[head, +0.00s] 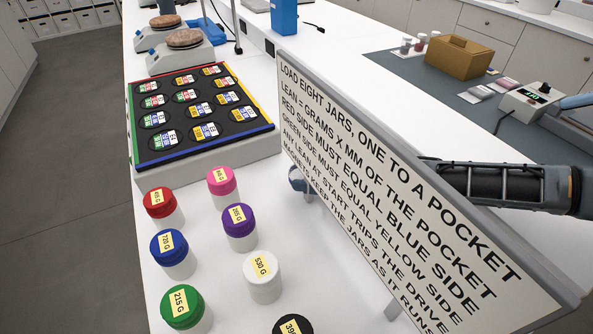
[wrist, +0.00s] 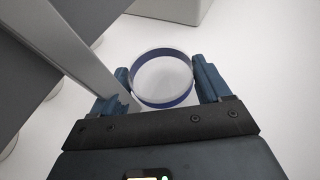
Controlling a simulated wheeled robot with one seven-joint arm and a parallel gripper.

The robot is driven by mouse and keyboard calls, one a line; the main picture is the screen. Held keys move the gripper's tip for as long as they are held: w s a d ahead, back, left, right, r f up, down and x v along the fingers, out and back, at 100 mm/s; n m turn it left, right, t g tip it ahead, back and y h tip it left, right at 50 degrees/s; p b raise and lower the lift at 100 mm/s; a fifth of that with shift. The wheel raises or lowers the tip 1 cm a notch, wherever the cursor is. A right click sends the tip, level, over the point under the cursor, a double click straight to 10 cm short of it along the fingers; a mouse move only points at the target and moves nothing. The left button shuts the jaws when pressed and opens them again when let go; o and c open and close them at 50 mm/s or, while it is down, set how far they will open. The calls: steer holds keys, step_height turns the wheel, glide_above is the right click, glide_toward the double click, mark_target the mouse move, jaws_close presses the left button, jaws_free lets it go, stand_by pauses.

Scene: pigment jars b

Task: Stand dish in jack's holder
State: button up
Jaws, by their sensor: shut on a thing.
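My gripper (wrist: 163,82) is shut on a round, clear dish (wrist: 164,104) with a blue rim, its fingers on either side of it in the wrist view. White surface shows through the dish. In the head view my gripper is hidden behind the large sign, with my arm reaching in from the right.
The tilted sign (head: 385,190) stands close to my arm and fills the left of the wrist view. Left of it are several lidded jars (head: 262,277) and a black pocketed tray (head: 190,112) on a pale base. A cardboard box (head: 459,57) sits at the back right.

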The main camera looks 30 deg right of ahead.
mark_target(291, 172)
steer(key=shift+w+a, duration=0.45)
steer(key=shift+w, duration=0.1)
steer(key=shift+w+a+f, duration=0.1)
steer(key=shift+w+a, duration=0.7)
steer(key=shift+w, duration=0.3)
steer(key=shift+d+f+b, duration=0.1)
steer(key=shift+f+b, duration=0.4)
steer(key=shift+b, duration=0.15)
steer(key=shift+f, duration=0.1)
steer(key=o, duration=1)
